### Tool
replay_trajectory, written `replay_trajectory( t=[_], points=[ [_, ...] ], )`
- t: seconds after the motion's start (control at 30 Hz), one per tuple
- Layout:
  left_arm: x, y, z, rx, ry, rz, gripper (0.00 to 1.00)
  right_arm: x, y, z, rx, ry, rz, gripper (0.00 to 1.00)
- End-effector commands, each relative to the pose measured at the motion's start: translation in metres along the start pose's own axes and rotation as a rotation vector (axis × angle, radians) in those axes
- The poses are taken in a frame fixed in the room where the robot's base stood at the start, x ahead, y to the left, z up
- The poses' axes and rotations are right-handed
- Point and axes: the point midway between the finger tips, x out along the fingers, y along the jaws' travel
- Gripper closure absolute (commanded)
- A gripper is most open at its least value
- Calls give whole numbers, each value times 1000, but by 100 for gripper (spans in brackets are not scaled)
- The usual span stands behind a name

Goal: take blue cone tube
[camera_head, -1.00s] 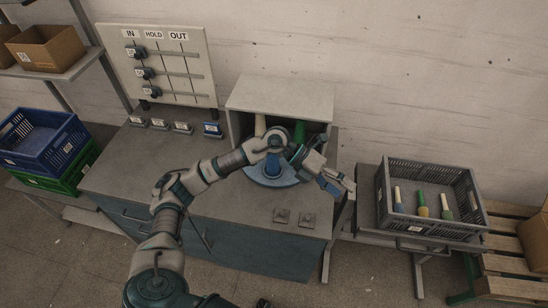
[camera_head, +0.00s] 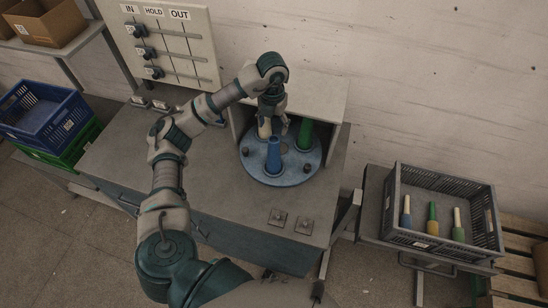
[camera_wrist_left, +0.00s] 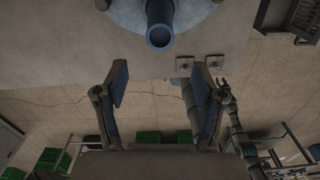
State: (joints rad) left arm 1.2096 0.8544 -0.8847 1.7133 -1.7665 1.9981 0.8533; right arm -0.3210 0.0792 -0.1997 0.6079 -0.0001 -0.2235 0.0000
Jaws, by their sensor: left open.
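The blue cone tube (camera_head: 274,155) stands upright at the front of a round blue turntable (camera_head: 290,178). In the left wrist view its round end (camera_wrist_left: 159,36) shows at the top centre, ahead of the fingers. A cream cone (camera_head: 264,128) and a green cone (camera_head: 305,136) stand behind it. My left gripper (camera_head: 275,123) hangs just behind and above the blue tube, apart from it. In the left wrist view its two fingers (camera_wrist_left: 160,85) are spread with nothing between them. A dark piece (camera_wrist_left: 222,88), perhaps my right gripper, shows beyond the right finger; its jaws are unclear.
A cabinet hood (camera_head: 310,92) rises behind the turntable. A grey crate (camera_head: 455,255) with several tubes stands at the right. Blue (camera_head: 42,130) and green crates are at the left. A board (camera_head: 165,50) marked IN, HOLD, OUT stands behind. The bench front is mostly clear.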

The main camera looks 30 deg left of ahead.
Motion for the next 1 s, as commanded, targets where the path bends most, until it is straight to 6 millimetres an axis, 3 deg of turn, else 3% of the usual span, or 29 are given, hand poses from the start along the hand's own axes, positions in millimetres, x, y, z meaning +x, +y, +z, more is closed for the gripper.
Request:
replay_trajectory(
  t=[0.13,0.3,0.4,0.67,0.93,0.97,1.0],
  points=[
    [26,1,0,1,3,1,31,-6,1,-8,0,11,2,60],
    [38,1,-1,0,-2,0,31,-8,6,-38,0,55,7,60],
    [46,1,0,0,1,0,31,-12,7,-43,0,63,8,60],
    [84,-1,5,1,1,0,31,-23,4,-25,-1,36,4,60],
    [90,0,5,2,-2,0,31,-23,3,-21,-1,29,4,60],
    [90,0,5,2,-2,0,33,-23,4,-21,-1,30,4,60],
    [90,0,5,1,-2,0,43,-23,4,-22,-1,31,4,60]
  ],
)
